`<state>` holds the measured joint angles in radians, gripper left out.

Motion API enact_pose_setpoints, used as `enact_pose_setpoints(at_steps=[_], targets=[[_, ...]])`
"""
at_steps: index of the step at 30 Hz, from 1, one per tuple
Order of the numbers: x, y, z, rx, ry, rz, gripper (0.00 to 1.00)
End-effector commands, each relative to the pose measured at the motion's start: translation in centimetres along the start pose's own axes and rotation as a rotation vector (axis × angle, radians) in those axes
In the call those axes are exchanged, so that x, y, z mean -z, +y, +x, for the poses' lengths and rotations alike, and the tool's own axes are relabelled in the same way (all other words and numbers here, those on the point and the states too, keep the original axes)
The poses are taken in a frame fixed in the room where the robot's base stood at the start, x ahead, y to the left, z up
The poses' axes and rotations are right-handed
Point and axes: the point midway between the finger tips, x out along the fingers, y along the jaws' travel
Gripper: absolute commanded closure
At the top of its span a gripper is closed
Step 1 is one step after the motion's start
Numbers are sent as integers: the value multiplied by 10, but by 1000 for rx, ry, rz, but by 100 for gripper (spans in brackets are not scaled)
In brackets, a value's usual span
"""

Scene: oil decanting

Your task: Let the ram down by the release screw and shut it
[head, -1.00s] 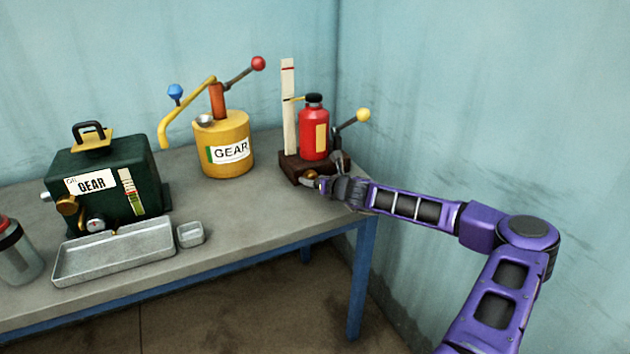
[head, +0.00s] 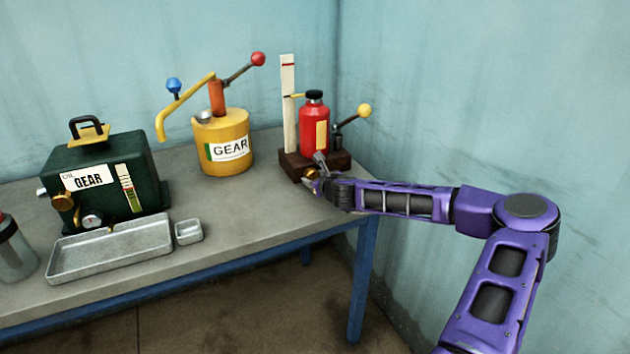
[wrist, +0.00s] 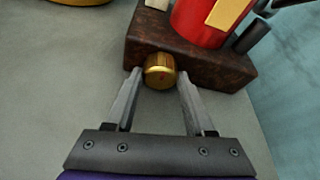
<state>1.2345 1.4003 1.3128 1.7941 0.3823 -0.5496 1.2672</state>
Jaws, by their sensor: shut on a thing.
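The red jack with its black cap (head: 314,130) stands upright on a dark brown base (head: 290,166) at the right end of the bench. A white gauge strip (head: 288,105) with a red mark near its top stands to its left, and a yellow pointer (head: 297,96) reaches across it. The brass release screw (wrist: 159,72) sticks out of the front of the base in the wrist view; it also shows small in the head view (head: 311,174). My gripper (wrist: 158,75) is shut on the screw, one finger at each side of it.
The yellow-knobbed lever (head: 365,110) rises at the jack's right, near the wall. A yellow GEAR can (head: 222,160), a green GEAR tank (head: 103,175), a metal tray (head: 115,246) and a small dish (head: 188,232) stand to the left. Bare bench lies between.

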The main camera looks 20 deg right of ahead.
Motion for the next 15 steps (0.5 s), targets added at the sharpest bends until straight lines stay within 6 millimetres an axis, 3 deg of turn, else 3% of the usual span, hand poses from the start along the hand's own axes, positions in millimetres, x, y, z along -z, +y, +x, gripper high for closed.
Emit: enact_pose_setpoints(at_steps=[4, 5, 9, 15], targets=[[0, 0, 0, 0, 0, -1, 100], [0, 0, 0, 0, 0, -1, 44], [0, 0, 0, 0, 0, 0, 19], [0, 0, 0, -1, 0, 1, 16]])
